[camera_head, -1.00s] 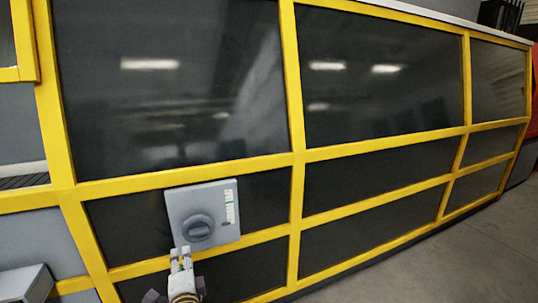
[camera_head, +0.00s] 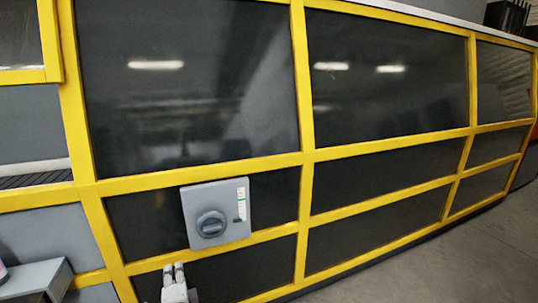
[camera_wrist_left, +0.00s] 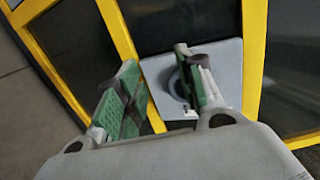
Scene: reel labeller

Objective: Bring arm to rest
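My left gripper (camera_head: 174,270) shows at the bottom of the head view, below a grey switch box (camera_head: 230,193) with a dark round knob (camera_head: 211,224). The box is mounted on the yellow-framed machine front. In the left wrist view, the green-padded fingers of my left gripper (camera_wrist_left: 160,95) stand apart with nothing held between them. The switch box (camera_wrist_left: 228,62) is behind the right finger there, and its knob is partly hidden. My right gripper is in neither view.
The machine's dark panels (camera_head: 385,70) in yellow frames fill most of the head view. A grey box-like part (camera_head: 38,278) stands at the lower left. Bare floor (camera_head: 465,250) is clear at the lower right.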

